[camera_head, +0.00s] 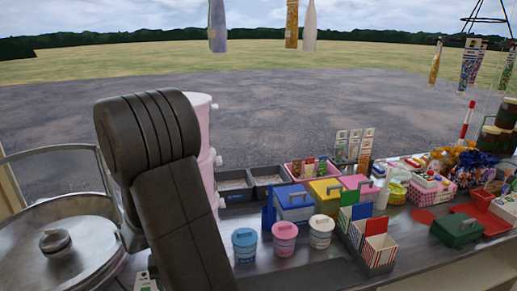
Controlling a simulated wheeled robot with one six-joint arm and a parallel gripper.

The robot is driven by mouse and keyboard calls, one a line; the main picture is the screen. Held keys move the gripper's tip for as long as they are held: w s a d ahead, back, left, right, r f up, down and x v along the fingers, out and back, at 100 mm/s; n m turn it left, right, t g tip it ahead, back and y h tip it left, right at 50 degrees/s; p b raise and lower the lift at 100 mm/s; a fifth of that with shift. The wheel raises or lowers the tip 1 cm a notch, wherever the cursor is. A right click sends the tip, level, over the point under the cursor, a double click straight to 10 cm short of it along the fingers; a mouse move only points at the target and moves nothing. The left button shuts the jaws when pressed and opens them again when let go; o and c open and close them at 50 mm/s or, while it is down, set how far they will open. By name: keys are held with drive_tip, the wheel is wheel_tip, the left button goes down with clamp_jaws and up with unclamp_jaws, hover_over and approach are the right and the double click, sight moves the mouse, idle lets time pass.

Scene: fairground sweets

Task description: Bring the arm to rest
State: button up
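A large dark grey arm link of mine (150,135) fills the left-middle of the head view. It stands over the near left of the metal counter (270,270) and hides part of the pink and white cylinder behind it. My gripper is not visible in this view, so I cannot see whether it holds anything.
A metal pan with a knobbed lid (75,250) is at left. Blue (244,245), pink (284,238) and white (321,231) tubs stand on the counter. Coloured boxes, a dark green box (456,230) and sweets crowd the right. Bags hang overhead.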

drive_tip(key=shift+r+m+p, duration=0.1)
drive_tip(key=shift+m+p, duration=0.2)
drive_tip(key=shift+m, duration=0.5)
drive_tip(key=shift+d+r, duration=0.15)
drive_tip(key=shift+r, duration=2.8)
